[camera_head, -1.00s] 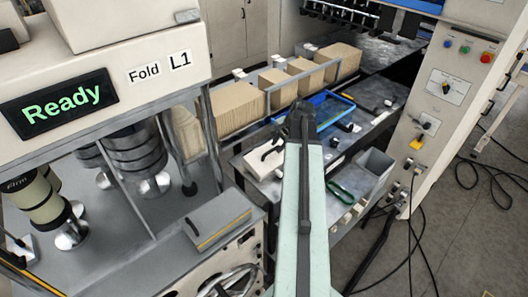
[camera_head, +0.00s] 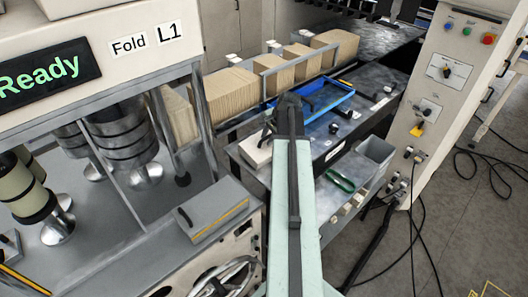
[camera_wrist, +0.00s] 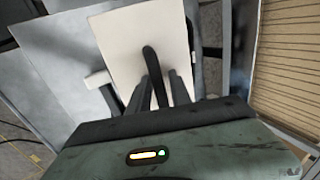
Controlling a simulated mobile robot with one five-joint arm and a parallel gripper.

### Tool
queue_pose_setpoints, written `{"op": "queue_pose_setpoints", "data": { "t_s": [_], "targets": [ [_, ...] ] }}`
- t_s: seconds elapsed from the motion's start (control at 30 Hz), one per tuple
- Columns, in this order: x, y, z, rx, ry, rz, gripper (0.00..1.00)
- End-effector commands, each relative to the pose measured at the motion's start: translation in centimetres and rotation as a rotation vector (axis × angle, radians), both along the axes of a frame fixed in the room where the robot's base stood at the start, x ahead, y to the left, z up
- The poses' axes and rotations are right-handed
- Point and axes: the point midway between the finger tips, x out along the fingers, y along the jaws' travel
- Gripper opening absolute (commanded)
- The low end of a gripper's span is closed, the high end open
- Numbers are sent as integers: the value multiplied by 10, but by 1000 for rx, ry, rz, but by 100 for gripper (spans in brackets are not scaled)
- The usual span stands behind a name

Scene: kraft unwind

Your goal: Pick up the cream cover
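The cream cover (camera_head: 258,153) is a pale flat piece with a black handle on top. It sits on the dark bench, just left of my arm's end in the head view. In the wrist view the cream cover (camera_wrist: 112,32) fills the upper middle, with its black handle (camera_wrist: 149,56) rising from it. My gripper (camera_wrist: 158,88) has its two dark fingers apart, one on either side of the handle's near part. I cannot tell whether they touch it. In the head view my gripper (camera_head: 288,100) is dark and partly hides the area beside the cover.
A blue tray (camera_head: 328,103) lies behind my gripper. Rows of brown kraft stacks (camera_head: 234,97) stand at the back left. A green ring-shaped item (camera_head: 341,180) and a grey bin (camera_head: 375,158) are to the right. A control cabinet (camera_head: 445,75) stands further right.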

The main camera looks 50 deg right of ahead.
Motion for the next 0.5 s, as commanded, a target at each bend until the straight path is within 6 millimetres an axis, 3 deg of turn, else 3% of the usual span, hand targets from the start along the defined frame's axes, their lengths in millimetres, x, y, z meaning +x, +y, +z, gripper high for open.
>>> {"op": "queue_pose_setpoints", "data": {
  "t_s": [0.17, 0.27, 0.3, 0.5],
  "targets": [
    [0, 0, 0, 0, 0, -1, 25],
    [0, 0, 0, 0, 0, -1, 3],
    [0, 0, 0, 0, 0, -1, 0],
    [0, -1, 1, 0, 0, -1, 0]
  ]
}}
